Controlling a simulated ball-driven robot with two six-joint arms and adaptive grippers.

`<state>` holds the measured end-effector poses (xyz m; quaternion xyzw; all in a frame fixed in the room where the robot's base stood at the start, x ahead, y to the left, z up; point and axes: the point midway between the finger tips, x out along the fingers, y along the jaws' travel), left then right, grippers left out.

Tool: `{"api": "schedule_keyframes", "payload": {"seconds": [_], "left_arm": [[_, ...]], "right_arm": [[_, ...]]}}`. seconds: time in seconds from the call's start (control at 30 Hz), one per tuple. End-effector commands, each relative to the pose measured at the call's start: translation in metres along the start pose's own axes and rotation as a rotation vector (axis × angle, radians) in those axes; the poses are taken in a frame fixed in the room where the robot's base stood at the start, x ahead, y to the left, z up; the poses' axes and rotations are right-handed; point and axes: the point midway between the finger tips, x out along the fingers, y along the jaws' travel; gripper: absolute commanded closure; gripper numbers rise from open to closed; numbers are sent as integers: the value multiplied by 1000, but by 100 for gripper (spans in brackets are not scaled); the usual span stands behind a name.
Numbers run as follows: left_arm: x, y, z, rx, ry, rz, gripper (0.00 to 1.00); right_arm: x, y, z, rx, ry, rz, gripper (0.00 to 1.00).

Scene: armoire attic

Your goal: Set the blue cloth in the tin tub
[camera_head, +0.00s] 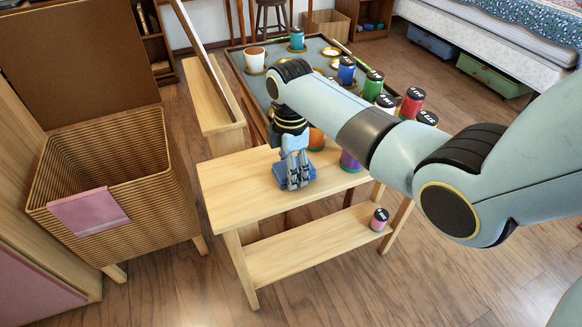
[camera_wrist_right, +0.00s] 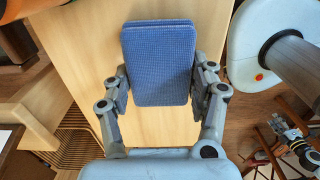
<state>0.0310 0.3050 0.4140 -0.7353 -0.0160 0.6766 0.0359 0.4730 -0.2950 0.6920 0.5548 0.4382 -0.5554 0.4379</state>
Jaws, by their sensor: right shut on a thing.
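The blue cloth (camera_wrist_right: 158,65) is a folded, flat rectangle held between the fingers of my right gripper (camera_wrist_right: 163,85) in the right wrist view. Pale wood shows beneath it; whether the cloth touches the wood I cannot tell. I cannot make out a tin tub in either view.
A wicker basket (camera_head: 105,160) with a pink cloth (camera_head: 88,211) over its rim stands left. Several cans and a white mug (camera_head: 255,59) stand on the dark-topped table behind. An orange ball (camera_head: 316,139) is near my gripper. A pink can (camera_head: 379,219) stands on the lower shelf.

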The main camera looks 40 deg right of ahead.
Motion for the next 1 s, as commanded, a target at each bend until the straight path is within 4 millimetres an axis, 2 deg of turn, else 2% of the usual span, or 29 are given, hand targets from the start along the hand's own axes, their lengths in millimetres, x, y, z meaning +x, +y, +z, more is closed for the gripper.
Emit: {"api": "schedule_keyframes", "payload": {"seconds": [0.13, 0.17, 0.33, 0.67, 0.77, 1.0], "left_arm": [[1, -1, 4, 1, -6, -1, 64], [0, -1, 5, 1, -8, -1, 64], [0, -1, 9, 1, -14, -1, 64], [-1, -1, 10, 1, -15, -1, 64], [-6, -2, 8, 1, -13, -1, 64], [-21, -3, 4, 1, -9, -2, 64]], "right_arm": [[3, 0, 0, 0, 0, -1, 78], [3, 0, 0, 0, 0, 0, 39], [2, 0, 0, 0, 0, 0, 18], [-2, 0, 0, 0, 0, 1, 18], [-16, 1, 0, 0, 0, 3, 18], [-71, 2, 1, -1, 0, 5, 18]]}}
